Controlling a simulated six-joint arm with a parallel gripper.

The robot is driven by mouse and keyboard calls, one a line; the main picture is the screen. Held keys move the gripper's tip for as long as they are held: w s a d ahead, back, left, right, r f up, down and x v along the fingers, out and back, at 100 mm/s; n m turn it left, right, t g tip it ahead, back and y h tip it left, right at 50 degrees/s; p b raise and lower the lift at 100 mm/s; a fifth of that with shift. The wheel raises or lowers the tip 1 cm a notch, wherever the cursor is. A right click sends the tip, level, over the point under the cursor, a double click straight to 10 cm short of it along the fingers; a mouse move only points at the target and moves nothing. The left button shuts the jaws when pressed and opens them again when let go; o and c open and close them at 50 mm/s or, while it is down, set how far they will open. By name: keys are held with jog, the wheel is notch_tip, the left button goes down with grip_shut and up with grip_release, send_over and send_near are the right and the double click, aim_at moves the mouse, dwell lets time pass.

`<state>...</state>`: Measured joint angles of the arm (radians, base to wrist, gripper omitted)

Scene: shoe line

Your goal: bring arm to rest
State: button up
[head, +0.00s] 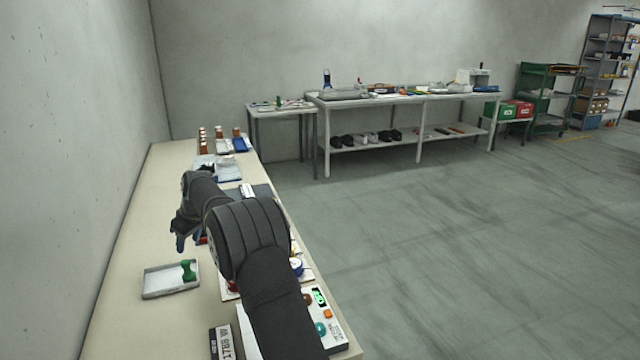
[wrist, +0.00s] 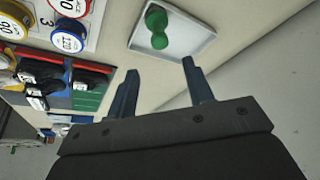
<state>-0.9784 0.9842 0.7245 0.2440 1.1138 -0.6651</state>
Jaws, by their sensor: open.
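My gripper (wrist: 158,78) shows in the wrist view with its two blue fingers apart and nothing between them. In the head view my gripper (head: 181,243) hangs over the beige bench (head: 125,255), behind my dark arm, which hides part of the bench. A white tray (head: 152,291) with a green dumbbell-shaped piece (head: 188,270) in it lies on the bench nearer than the gripper. In the wrist view the tray (wrist: 190,52) and the green piece (wrist: 156,27) are beyond the fingertips, apart from them.
A control box (head: 322,318) with a green display and buttons sits at the bench's front right. Brown bottles (head: 204,140) and a blue bin (head: 240,144) stand at the far end. The wrist view shows a colour-sectioned holder (wrist: 88,90) with dark items.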

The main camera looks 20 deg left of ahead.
aim_at(185, 260)
jog(key=x, duration=1.1)
jog(key=shift+f, duration=0.2)
notch_tip(185, 260, up, 3)
jog(key=shift+f, duration=0.1)
jog(key=shift+r, duration=0.55)
